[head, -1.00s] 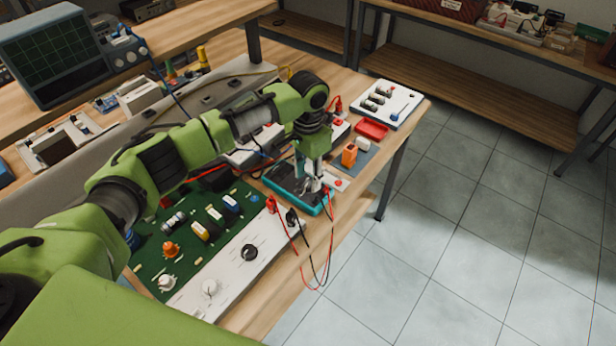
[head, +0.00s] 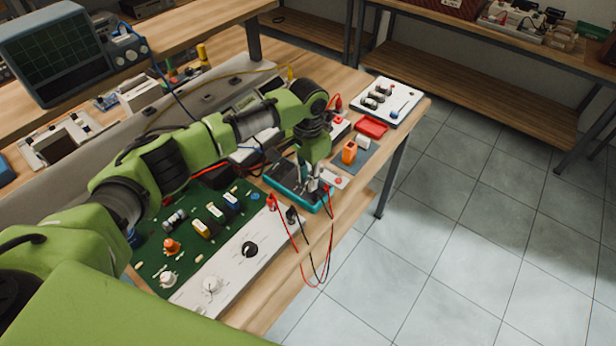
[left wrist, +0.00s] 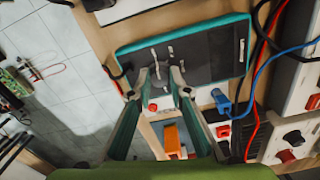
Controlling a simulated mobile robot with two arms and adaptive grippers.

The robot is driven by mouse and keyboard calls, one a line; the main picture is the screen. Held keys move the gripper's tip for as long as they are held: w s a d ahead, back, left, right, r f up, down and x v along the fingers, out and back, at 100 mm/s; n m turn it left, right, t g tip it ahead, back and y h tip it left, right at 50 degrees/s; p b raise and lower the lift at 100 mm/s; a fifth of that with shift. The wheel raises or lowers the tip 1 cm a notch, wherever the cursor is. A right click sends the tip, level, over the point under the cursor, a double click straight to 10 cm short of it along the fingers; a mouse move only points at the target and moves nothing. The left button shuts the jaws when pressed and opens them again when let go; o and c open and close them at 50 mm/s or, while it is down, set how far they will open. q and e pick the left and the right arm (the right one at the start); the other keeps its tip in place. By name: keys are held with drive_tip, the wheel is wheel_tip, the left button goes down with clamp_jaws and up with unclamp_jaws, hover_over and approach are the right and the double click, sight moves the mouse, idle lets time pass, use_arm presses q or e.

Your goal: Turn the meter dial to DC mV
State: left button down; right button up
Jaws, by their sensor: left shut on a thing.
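The meter (head: 284,188) lies on the bench near its front edge, with a teal rim and a dark face. It shows upside down at the top of the left wrist view (left wrist: 205,52). My left gripper (head: 316,188) is over the meter's near right part, pointing down. In the left wrist view its fingertips (left wrist: 161,82) are close together at the meter face, shut on the meter dial. The dial is mostly hidden between the fingertips, and I cannot read its setting. My right gripper is not in view.
A green circuit board with a white control panel (head: 222,285) lies left of the meter. Red and black leads (head: 329,250) hang over the bench edge. An orange part (head: 349,153), a red tray (head: 371,128) and a white panel (head: 404,112) are to the right.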

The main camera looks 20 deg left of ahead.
use_arm(q)
drive_tip(key=m+p, duration=0.2)
drive_tip(key=m, duration=0.1)
drive_tip(key=shift+r, duration=0.2)
drive_tip(key=m+p, duration=0.1)
drive_tip(key=m, duration=0.3)
drive_tip(key=shift+f+m+p, duration=0.1)
drive_tip(key=shift+m+p, duration=0.2)
drive_tip(key=m, duration=0.4)
drive_tip(key=shift+m+p, duration=0.3)
drive_tip(key=m, duration=0.5)
drive_tip(key=shift+w, duration=0.1)
drive_tip(key=shift+m, duration=0.3)
drive_tip(key=c, duration=1.9)
unclamp_jaws()
wheel_tip(320, 180, up, 12)
drive_tip(key=shift+f, duration=0.1)
